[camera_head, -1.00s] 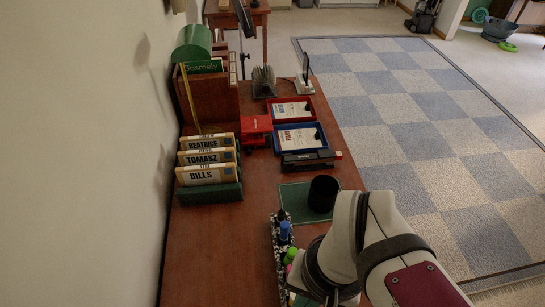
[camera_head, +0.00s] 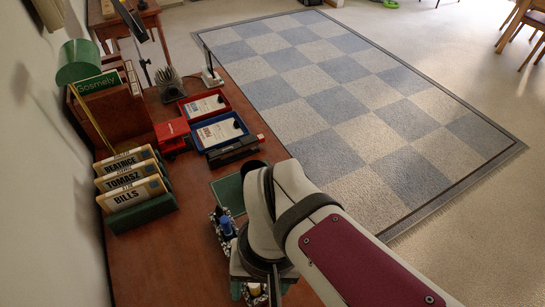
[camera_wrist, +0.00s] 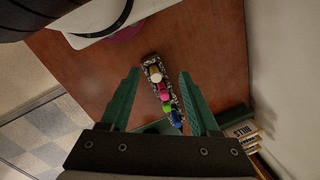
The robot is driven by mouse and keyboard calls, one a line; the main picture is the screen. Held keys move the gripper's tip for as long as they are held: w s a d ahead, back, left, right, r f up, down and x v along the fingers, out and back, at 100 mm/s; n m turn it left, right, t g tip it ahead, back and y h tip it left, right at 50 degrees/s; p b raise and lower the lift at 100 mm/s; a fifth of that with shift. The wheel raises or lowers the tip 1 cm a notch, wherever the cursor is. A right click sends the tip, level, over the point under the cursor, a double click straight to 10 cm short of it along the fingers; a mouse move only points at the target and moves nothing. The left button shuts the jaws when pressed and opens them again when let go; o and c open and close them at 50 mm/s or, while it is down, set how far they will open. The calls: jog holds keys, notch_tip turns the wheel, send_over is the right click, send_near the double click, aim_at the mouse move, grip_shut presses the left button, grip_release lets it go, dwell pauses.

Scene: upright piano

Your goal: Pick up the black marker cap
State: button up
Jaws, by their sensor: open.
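A narrow black-and-white speckled marker tray (camera_wrist: 150,60) lies on the brown desk. In the wrist view it holds a yellowish-white cap (camera_wrist: 155,76), a pink cap (camera_wrist: 162,93), a green cap (camera_wrist: 168,105) and a blue cap (camera_wrist: 176,116). In the head view a dark cap (camera_head: 219,212), which looks like the black marker cap, stands beside the blue cap (camera_head: 226,226). In the wrist view I cannot clearly make out the black one. My gripper (camera_wrist: 159,73) is open and empty, its green fingers on either side of the tray in the picture. My arm hides part of the tray in the head view.
The wall is at left.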

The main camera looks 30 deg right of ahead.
jog(key=w+d+f+n+g+h, duration=0.1)
jog(key=w+d+f+n+h, duration=0.2)
jog(key=w+d+n, duration=0.6)
jog(key=w+d+f+n+h, duration=0.35)
jog(key=d+n, duration=0.25)
jog(key=n, duration=0.5)
jog(key=shift+y, duration=0.25)
jog(key=x, duration=1)
jog(key=w+x, duration=0.1)
jog(key=x, duration=0.4)
jog(key=shift+a+f, duration=0.25)
jog(key=shift+f, duration=0.25)
grip_shut()
